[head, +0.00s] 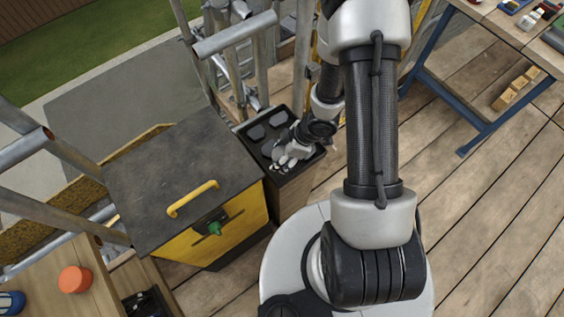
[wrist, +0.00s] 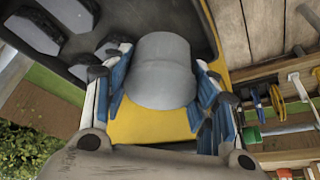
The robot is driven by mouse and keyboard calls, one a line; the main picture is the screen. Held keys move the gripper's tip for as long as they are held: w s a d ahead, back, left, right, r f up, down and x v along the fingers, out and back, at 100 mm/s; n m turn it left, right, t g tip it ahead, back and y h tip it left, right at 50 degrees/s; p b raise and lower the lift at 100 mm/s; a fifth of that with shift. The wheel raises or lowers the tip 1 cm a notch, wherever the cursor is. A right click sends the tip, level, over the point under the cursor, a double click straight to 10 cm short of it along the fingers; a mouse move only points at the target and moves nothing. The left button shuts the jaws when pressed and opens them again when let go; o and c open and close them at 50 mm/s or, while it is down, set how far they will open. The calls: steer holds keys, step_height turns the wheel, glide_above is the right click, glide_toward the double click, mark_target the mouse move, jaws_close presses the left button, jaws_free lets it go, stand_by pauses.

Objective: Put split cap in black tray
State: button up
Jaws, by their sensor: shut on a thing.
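A grey rounded cap (wrist: 160,72) sits between the blue-padded fingers of my gripper (wrist: 160,88) in the wrist view. A faint line crosses the cap; I cannot tell whether it is a split. My gripper is shut on it. In the head view my gripper (head: 285,157) is over the near part of the black tray (head: 241,130), and the cap is too small to make out. The tray holds several dark grey pieces (head: 257,132). Part of the tray is hidden behind my gripper and arm. I cannot tell whether the cap touches the tray.
A yellow box with a black lid (head: 150,165) and yellow handle (head: 192,198) stands left of the tray. Metal scaffold tubes (head: 235,35) rise behind it. A blue-legged bench (head: 440,95) stands at right. The plank floor (head: 490,190) is mostly clear there.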

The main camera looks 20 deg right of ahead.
step_height(320, 180, down, 4)
steer(key=shift+r+b, duration=0.15)
steer(key=shift+b, duration=0.75)
steer(key=shift+r, duration=0.15)
steer(key=shift+s+f+b, duration=0.15)
steer(key=shift+f+b, duration=0.15)
steer(key=shift+f, duration=0.3)
steer(key=o, duration=0.6)
steer(key=shift+o, duration=0.7)
steer(key=shift+f, duration=0.1)
